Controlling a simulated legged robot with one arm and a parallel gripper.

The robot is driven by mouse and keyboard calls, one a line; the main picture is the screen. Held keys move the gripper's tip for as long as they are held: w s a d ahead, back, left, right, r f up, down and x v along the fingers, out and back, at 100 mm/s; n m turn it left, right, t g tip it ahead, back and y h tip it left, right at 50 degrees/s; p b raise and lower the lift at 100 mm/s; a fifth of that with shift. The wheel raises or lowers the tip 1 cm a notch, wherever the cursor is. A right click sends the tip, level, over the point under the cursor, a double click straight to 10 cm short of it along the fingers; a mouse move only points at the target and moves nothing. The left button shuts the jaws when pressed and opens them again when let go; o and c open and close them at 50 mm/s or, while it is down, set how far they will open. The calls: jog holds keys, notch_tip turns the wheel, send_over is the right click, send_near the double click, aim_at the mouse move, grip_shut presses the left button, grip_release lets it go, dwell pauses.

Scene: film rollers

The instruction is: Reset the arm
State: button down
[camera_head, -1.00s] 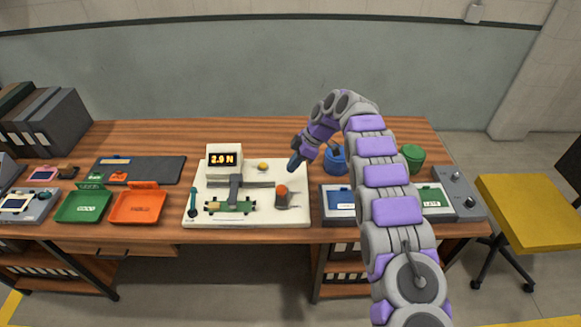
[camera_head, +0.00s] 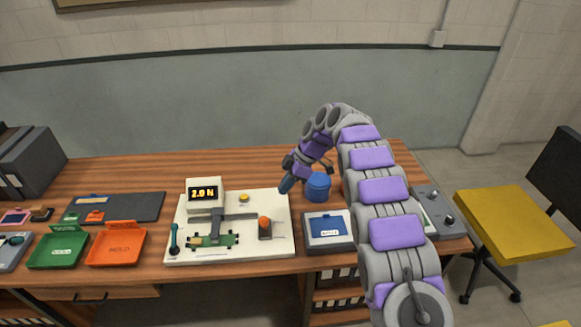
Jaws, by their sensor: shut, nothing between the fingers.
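My arm rises from the lower right and bends over the table, with purple and grey segments. My gripper (camera_head: 286,186) is at its end, pointing down and left. It is shut and empty, above the right back edge of the white test fixture (camera_head: 280,243). The fixture carries a display (camera_head: 204,194) reading about 2.9 N, a yellow button (camera_head: 244,198), an orange-topped knob (camera_head: 264,226) and a green film roller piece (camera_head: 215,241). A blue round container (camera_head: 318,186) stands just right of my gripper.
A green tray (camera_head: 58,250) and an orange tray (camera_head: 116,245) lie left of the fixture. A dark mat (camera_head: 140,206) and binders (camera_head: 30,165) are behind them. A blue-labelled box (camera_head: 327,229) sits right of the fixture. A yellow chair (camera_head: 515,225) stands beyond the table's right end.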

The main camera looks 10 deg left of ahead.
jog(key=s+d+r+m+t+h, duration=0.1)
jog(key=s+d+r+m+h, duration=0.1)
jog(key=s+d+r+m, duration=0.55)
jog(key=s+d+r+m+h, duration=0.1)
jog(key=s+d+r+m, duration=0.3)
jog(key=s+d, duration=0.55)
jog(key=s+d+f+m+h, duration=0.1)
jog(key=s+d+m, duration=0.1)
jog(key=s, duration=0.8)
jog(key=s+d+m, duration=0.3)
jog(key=s+m, duration=0.1)
jog(key=s, duration=0.7)
jog(key=s+d+f+m+h, duration=0.1)
jog(key=s+d+m, duration=0.1)
jog(key=s, duration=0.8)
jog(key=shift+s+d+f+m+g+h, duration=0.3)
jog(key=shift+d+m, duration=0.1)
jog(key=shift+m, duration=0.45)
jog(key=shift+w, duration=0.15)
